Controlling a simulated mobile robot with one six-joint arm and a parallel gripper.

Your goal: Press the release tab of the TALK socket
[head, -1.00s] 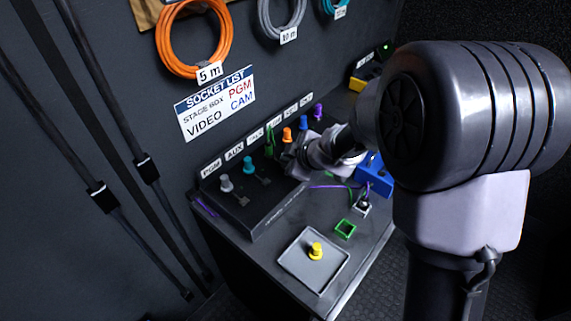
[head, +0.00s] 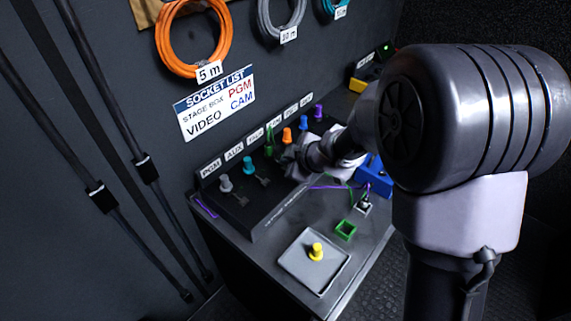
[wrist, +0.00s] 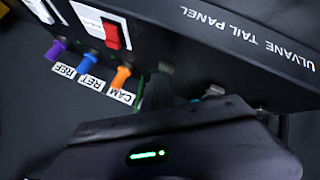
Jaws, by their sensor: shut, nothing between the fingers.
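The TALK label (head: 255,134) is on the dark tail panel (head: 258,222), with a green plug (head: 269,139) in its socket beside it. My gripper (head: 293,169) is shut and empty, low over the panel in front of the green and orange plugs. In the wrist view its dark fingers (wrist: 168,92) reach toward the panel, next to a thin green sliver beside the CAM label. A small grey tab (wrist: 166,68) shows just past the fingertips; I cannot tell whether they touch it. The gripper hides most of the TALK socket in that view.
Grey (head: 225,184) and teal (head: 249,165) plugs stand left of the green one; orange (head: 287,135), blue (head: 303,123) and purple (head: 318,111) stand right. A red switch (wrist: 111,35) is on the panel. A tray (head: 300,280) holds a yellow plug (head: 316,251).

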